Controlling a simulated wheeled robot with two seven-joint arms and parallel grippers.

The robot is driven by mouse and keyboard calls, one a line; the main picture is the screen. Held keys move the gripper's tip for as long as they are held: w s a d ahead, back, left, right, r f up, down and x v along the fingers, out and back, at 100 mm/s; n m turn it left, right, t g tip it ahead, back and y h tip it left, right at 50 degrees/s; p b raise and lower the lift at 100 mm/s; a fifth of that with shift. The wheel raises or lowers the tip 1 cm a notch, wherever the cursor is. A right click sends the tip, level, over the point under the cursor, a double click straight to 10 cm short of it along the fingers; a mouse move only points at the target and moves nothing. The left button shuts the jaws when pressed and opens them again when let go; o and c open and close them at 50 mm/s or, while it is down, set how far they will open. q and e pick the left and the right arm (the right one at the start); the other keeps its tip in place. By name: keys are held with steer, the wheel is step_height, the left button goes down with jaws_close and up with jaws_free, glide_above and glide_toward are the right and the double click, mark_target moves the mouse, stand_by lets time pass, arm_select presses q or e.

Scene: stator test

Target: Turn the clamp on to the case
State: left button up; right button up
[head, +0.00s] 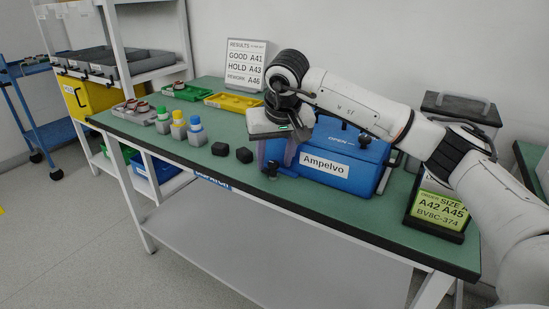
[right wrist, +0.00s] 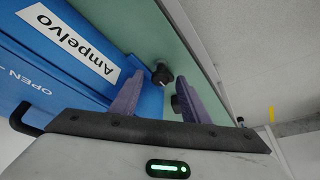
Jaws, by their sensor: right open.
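The blue case (head: 332,160) labelled "Ampelvo" sits on the green bench top, with its lid down. A small black clamp (head: 271,171) with a knob stands on the bench by the case's left front corner. My right gripper (head: 276,155) points down at the case's left end, open, just above and behind the clamp. In the right wrist view the clamp's black knob (right wrist: 162,75) shows between and beyond the purple fingertips (right wrist: 160,82), apparently not gripped. The case (right wrist: 60,60) fills the left of that view. My left gripper is out of view.
Two black blocks (head: 232,151) and several bottles with coloured caps (head: 178,127) stand left of the case. Yellow (head: 233,102) and green (head: 187,92) trays lie behind them. The bench's front edge is close to the clamp.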

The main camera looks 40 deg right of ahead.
steer(key=c, duration=1.1)
steer(key=shift+o, duration=0.2)
